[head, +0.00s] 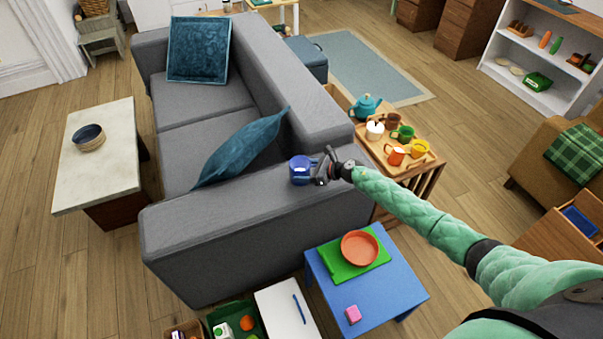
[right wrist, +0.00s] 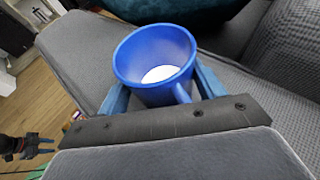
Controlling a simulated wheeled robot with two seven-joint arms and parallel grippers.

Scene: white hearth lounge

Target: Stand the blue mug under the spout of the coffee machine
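The blue mug (head: 301,170) is at the near arm of the grey sofa in the head view. My right gripper (head: 322,169) is at its right side. In the right wrist view the blue mug (right wrist: 156,62) is between the two blue fingers of my right gripper (right wrist: 163,88), which look closed against its sides. The mug is open side up, its handle is towards the palm, and its inside bottom looks white. I cannot tell whether its base touches the sofa. My left gripper (right wrist: 50,146) shows small at the lower left of the wrist view, fingers apart. I see no coffee machine.
The grey sofa (head: 240,252) lies under the mug. A wooden table with a tray (head: 425,160) of other mugs and a teal teapot (head: 366,106) stands to the right. A blue table (head: 390,290) with an orange bowl (head: 360,248) is in front. Wood floor (head: 465,130) is clear further right.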

